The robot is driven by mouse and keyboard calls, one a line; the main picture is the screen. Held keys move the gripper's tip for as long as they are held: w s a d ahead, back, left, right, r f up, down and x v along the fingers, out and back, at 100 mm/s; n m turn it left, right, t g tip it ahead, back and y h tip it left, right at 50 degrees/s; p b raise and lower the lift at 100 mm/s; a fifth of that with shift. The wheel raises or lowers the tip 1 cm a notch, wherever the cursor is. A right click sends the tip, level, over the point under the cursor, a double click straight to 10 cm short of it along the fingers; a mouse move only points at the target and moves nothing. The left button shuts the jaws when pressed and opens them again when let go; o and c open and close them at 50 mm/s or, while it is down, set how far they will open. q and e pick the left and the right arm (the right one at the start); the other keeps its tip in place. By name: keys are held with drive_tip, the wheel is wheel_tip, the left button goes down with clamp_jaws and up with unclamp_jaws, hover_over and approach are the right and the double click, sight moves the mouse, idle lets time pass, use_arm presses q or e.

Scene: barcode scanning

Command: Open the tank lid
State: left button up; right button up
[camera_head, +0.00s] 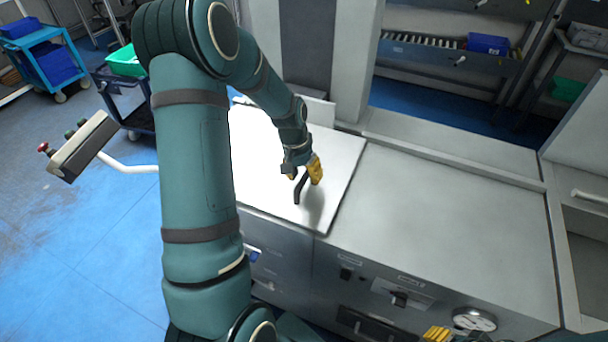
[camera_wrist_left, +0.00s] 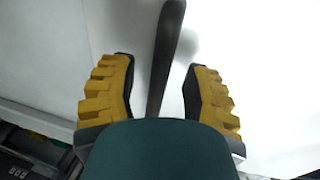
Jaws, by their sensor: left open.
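The white tank lid (camera_head: 262,165) lies flat and closed on the left part of the grey metal machine. Its black bar handle (camera_head: 298,190) stands near the lid's front right part. My left gripper (camera_head: 304,172) reaches down over the lid at the handle. In the left wrist view, the handle (camera_wrist_left: 165,55) runs between the two open yellow fingers (camera_wrist_left: 157,66), with a gap on each side. My right gripper (camera_head: 437,334) shows only as yellow fingertips at the bottom edge, in front of the machine; its opening is not clear.
The grey machine top (camera_head: 450,210) right of the lid is bare. Its front carries switches and a round gauge (camera_head: 475,319). A control box on a white arm (camera_head: 82,147) stands at left. Blue carts (camera_head: 45,55) and shelves with a blue bin (camera_head: 487,44) are behind.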

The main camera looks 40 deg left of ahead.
use_arm(q)
clamp_jaws()
idle(0.3)
drive_tip(key=w+d, duration=0.3)
drive_tip(key=d, duration=0.9)
drive_tip(key=w+d, duration=0.4)
drive_tip(key=d, duration=0.9)
drive_tip(key=w+d, duration=0.4)
drive_tip(key=d, duration=0.8)
drive_tip(key=shift+w+d+f+p, duration=0.15)
drive_tip(key=shift+w+d+p, duration=0.1)
drive_tip(key=shift+d+p, duration=0.15)
drive_tip(key=w+d, duration=0.1)
drive_tip(key=d, duration=0.2)
drive_tip(key=w+d, duration=0.1)
drive_tip(key=d, duration=0.3)
drive_tip(key=w+d, duration=0.1)
drive_tip(key=d, duration=0.3)
drive_tip(key=shift+w, duration=0.35)
use_arm(e)
drive_tip(key=shift+w+a+r, duration=0.35)
drive_tip(key=shift+w+r, duration=0.2)
drive_tip(key=shift+w, duration=0.25)
